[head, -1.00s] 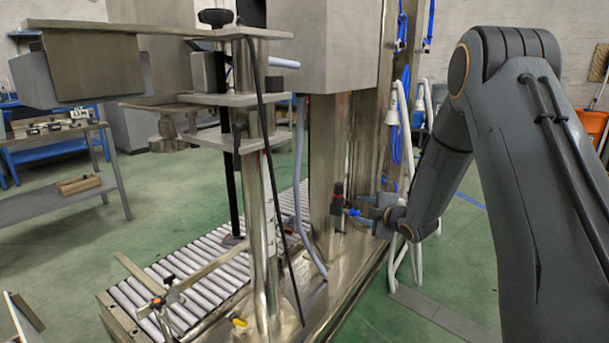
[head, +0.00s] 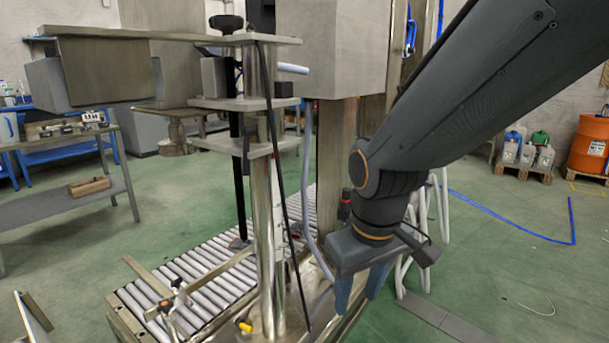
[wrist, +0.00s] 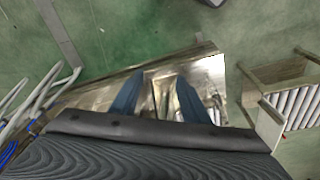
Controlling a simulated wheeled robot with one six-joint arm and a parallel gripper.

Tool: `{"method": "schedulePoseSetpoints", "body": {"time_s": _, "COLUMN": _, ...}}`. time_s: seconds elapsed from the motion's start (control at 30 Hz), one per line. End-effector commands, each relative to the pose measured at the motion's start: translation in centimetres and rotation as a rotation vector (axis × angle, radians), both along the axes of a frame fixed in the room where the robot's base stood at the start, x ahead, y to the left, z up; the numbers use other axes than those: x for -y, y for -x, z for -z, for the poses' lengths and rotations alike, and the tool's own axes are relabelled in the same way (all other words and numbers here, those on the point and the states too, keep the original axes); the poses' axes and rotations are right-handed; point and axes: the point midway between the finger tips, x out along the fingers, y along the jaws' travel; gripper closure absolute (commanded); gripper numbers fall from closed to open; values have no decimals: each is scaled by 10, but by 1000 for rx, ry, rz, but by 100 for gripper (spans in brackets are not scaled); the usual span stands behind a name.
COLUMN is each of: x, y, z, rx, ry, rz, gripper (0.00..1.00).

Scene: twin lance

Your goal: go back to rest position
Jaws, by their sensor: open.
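My gripper (head: 360,290) hangs below my bent arm in the head view, pointing down in front of the machine's steel column. Its two blue fingers stand apart with nothing between them. In the wrist view my gripper (wrist: 154,85) shows the same two blue fingers, spread over a shiny steel base plate (wrist: 205,65). I cannot tell the height of the fingertips above the plate.
The steel machine (head: 333,50) with a roller conveyor (head: 200,290) stands left of my arm. A white tubular frame (head: 432,215) is close behind my gripper. An orange drum (head: 590,147) and canisters on a pallet (head: 527,172) stand at the back right.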

Motion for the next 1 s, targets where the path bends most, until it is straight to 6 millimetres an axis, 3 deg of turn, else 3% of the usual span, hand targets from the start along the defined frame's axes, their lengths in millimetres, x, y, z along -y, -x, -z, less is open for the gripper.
{"method": "schedulePoseSetpoints", "body": {"time_s": 0.1, "x": -5, "y": 38, "z": -3, "rx": -72, "ry": -14, "rz": 45, "gripper": 58}}
{"method": "schedulePoseSetpoints", "body": {"time_s": 0.33, "x": -8, "y": 104, "z": -7, "rx": -203, "ry": -31, "rz": 124, "gripper": 58}}
{"method": "schedulePoseSetpoints", "body": {"time_s": 0.73, "x": 13, "y": 96, "z": -40, "rx": -197, "ry": -23, "rz": 199, "gripper": 58}}
{"method": "schedulePoseSetpoints", "body": {"time_s": 1.0, "x": 39, "y": 95, "z": -78, "rx": -198, "ry": -18, "rz": 287, "gripper": 58}}
